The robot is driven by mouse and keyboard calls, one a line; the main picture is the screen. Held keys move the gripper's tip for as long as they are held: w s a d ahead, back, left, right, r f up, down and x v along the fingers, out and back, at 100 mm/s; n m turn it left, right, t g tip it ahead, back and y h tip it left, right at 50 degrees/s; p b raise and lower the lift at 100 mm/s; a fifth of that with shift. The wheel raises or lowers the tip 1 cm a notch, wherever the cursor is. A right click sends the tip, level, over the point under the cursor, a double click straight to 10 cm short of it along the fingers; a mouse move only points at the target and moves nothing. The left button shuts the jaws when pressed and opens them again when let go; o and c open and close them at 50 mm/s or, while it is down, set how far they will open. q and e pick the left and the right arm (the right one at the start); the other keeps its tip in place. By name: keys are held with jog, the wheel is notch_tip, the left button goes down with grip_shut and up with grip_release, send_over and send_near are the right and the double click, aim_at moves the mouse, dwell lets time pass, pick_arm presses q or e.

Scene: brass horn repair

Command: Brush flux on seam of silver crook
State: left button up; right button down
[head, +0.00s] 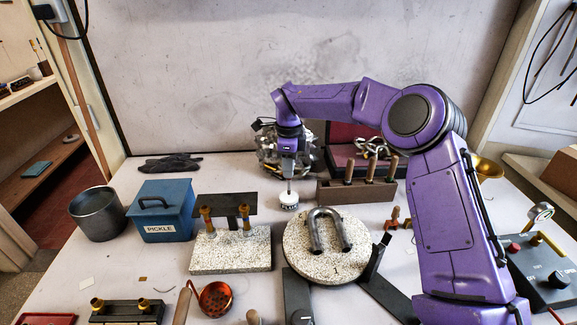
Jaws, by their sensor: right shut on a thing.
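The silver crook (327,212) is a grey U-shaped tube lying on a round speckled block (300,258), its bend away from me and its two ends toward me. My right gripper (289,176) is behind the block, pointing down, shut on a thin upright tool, seemingly the flux brush (289,187). The tool's lower end meets the top of a small white labelled jar (289,202); its tip is hidden, so I cannot tell whether it is inside. The seam on the crook is too small to make out. My left gripper is not in view.
Left are a grey pot (97,214), a blue PICKLE box (161,212) and a speckled slab (230,256) with brass-knobbed posts. A wooden tool rack (357,192) stands right of the jar.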

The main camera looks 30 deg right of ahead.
jog(key=shift+f+b, duration=0.3)
jog(key=shift+f, duration=0.2)
dwell(0.8)
jog(key=shift+f, duration=0.1)
dwell(1.2)
notch_tip(320, 180, up, 7)
jog(key=p, duration=0.7)
jog(key=shift+p, duration=0.3)
dwell(0.3)
